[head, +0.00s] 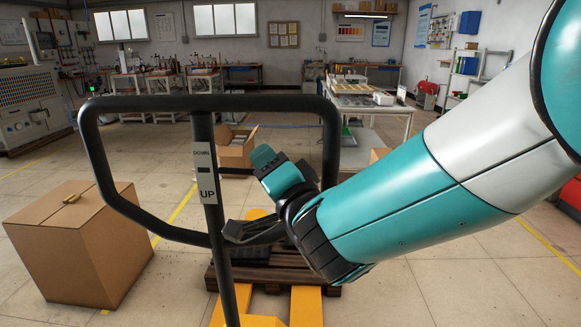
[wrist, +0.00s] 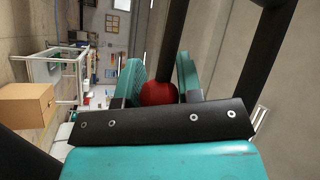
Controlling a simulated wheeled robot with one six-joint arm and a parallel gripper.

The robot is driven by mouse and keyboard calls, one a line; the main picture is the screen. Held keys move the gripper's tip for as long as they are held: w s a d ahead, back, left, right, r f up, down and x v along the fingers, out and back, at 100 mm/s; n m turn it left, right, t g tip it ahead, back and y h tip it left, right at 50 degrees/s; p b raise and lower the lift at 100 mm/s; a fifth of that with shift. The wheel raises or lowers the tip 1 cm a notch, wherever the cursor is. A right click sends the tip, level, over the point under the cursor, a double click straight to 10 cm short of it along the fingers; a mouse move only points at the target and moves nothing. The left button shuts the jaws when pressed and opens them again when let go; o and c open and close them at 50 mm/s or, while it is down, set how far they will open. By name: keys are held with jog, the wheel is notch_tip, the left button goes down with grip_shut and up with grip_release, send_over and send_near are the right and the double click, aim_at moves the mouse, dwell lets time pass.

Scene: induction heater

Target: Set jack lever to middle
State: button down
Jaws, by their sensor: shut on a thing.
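The pallet jack's black loop handle (head: 150,103) stands upright in front of me in the head view, with a DOWN/UP label (head: 206,173) on its central post. My gripper (wrist: 161,76) shows in the wrist view with its teal fingers on both sides of a red ball knob (wrist: 158,94), shut on it. A dark rod (wrist: 173,40) runs up behind the knob. In the head view my gripper (head: 272,175) is just right of the post, within the loop's outline; the knob is hidden there, so the lever's setting cannot be told.
The jack's yellow forks (head: 306,306) reach a dark wooden pallet (head: 262,275). A closed cardboard box (head: 78,240) stands on the floor at left, an open box (head: 237,150) farther back. The handle frame closely surrounds my gripper.

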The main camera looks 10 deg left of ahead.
jog(key=c, duration=0.8)
grip_release()
jog(key=shift+s+a, duration=0.2)
jog(key=shift+a, duration=0.15)
jog(key=shift+d+f+b, duration=0.2)
jog(key=shift+d+b, duration=0.15)
jog(key=b+v, duration=1.4)
jog(key=v, duration=0.3)
jog(key=shift+r, duration=0.2)
jog(key=shift+w+d, duration=0.1)
